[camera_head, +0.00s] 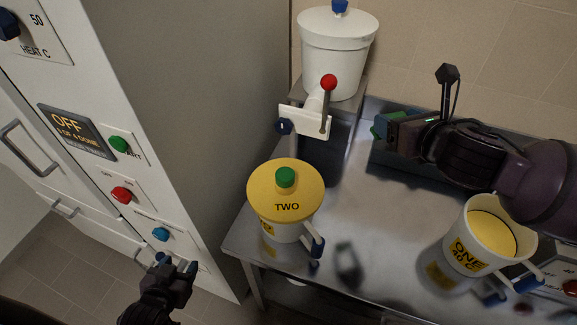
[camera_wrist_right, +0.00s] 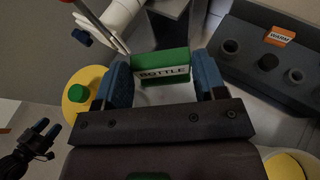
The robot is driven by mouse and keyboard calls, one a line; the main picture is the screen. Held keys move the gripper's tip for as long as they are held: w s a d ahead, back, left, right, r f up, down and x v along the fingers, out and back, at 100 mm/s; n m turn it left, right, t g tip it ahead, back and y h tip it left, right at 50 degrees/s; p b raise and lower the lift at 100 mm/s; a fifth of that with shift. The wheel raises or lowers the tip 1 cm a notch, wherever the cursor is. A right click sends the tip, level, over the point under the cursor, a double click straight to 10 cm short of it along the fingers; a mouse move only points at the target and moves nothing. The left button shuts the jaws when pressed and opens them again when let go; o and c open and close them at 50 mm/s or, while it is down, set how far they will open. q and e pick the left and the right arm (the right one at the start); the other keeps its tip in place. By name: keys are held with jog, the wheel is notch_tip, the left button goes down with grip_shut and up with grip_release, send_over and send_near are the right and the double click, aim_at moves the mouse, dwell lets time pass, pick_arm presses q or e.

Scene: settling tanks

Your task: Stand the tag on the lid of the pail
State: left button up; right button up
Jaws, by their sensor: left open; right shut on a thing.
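My right gripper (camera_head: 384,126) is shut on a green tag (camera_wrist_right: 163,68) with a white BOTTLE label, held between its blue fingers in the right wrist view. The tag's edge shows green in the camera_head view (camera_head: 375,133). The pail marked TWO (camera_head: 290,232) stands on the metal table, with a yellow lid (camera_head: 263,203) and a green knob (camera_head: 285,177). The lid also shows at the left in the right wrist view (camera_wrist_right: 98,78). The held tag is right of and beyond this pail, apart from it. My left gripper (camera_head: 178,268) is open and empty, left of the table.
A white tank (camera_head: 338,50) with a red-knobbed tap stands behind the pail. A pail marked ONE (camera_head: 466,250), yellow inside, is at the right. A dark rack (camera_wrist_right: 260,60) with an orange WARM tag (camera_wrist_right: 280,36) lies beyond my right gripper. A control cabinet (camera_head: 90,150) fills the left.

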jog(key=a+r, duration=0.1)
jog(key=a+r+n+y, duration=0.1)
jog(key=r, duration=0.1)
jog(key=r+n+g+y, duration=0.1)
jog(key=shift+w+a+r, duration=0.15)
jog(key=shift+w+a, duration=0.25)
pick_arm(q)
jog(key=shift+a+f, duration=0.25)
jog(key=shift+a, duration=0.15)
pick_arm(e)
jog(key=s+a+r+n+g+y, duration=0.4)
jog(key=a+r+n+g+y, duration=0.2)
jog(key=a+n+g, duration=0.1)
jog(key=shift+s+a+r+n+g, duration=0.35)
jog(key=shift+n+g, duration=0.45)
jog(key=shift+n, duration=0.3)
pick_arm(q)
jog(key=shift+w+a, duration=0.1)
jog(key=shift+a, duration=0.1)
pick_arm(e)
jog(key=shift+f, duration=0.1)
pick_arm(q)
jog(key=shift+a, duration=0.1)
pick_arm(e)
jog(key=shift+f, duration=0.1)
